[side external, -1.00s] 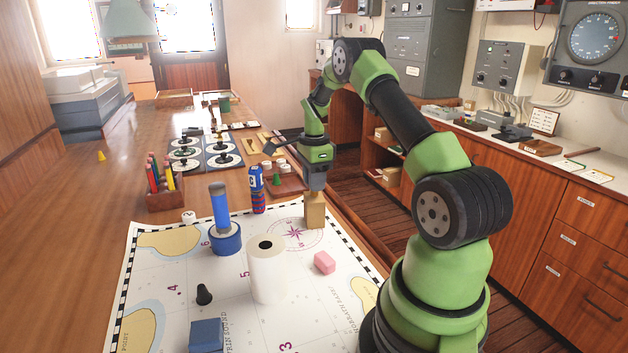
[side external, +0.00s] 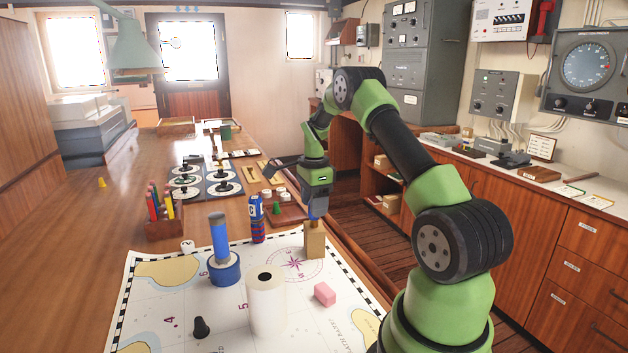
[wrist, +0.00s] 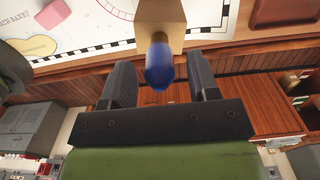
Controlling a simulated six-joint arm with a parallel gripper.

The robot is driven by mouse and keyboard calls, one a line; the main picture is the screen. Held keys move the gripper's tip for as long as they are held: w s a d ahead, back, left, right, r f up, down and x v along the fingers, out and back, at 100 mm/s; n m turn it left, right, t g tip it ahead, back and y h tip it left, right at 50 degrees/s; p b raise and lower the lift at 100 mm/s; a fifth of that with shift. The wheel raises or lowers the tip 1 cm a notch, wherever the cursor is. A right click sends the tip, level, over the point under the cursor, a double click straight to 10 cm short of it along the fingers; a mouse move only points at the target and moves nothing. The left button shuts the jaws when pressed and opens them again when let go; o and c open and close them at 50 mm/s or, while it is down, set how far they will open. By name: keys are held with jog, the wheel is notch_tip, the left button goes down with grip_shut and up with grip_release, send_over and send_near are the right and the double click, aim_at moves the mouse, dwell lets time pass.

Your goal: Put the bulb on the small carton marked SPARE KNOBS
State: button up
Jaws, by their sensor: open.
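The blue bulb (wrist: 158,68) is between the spread fingers of my gripper (wrist: 161,82) in the wrist view. My gripper is open, with a gap on each side of the bulb. The bulb is at the top of a small tan carton (wrist: 160,18). In the side external view the carton (side external: 314,241) stands upright at the right part of the chart, and a bit of the bulb (side external: 315,216) shows just above it, under my gripper (side external: 316,208). The carton's marking cannot be read in either view.
On the chart (side external: 185,300) stand a white paper roll (side external: 266,308), a blue round holder (side external: 224,270) with a blue cylinder, a pink block (side external: 324,294) and a black cone (side external: 201,328). A brown tray (side external: 287,221) lies just behind the carton. The table edge is close on the right.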

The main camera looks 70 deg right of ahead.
jog(key=r, duration=1)
jog(key=shift+a+r, duration=0.2)
jog(key=a+r+n+t, duration=0.2)
jog(key=a+r+n, duration=0.65)
jog(key=a, duration=0.35)
jog(key=s+a+n+t+y, duration=0.2)
jog(key=s+a+n+t, duration=0.3)
jog(key=s+a+n, duration=0.9)
jog(key=a, duration=0.4)
jog(key=shift+s+a+r, duration=0.15)
jog(key=shift+s+r, duration=0.05)
jog(key=shift+r, duration=0.15)
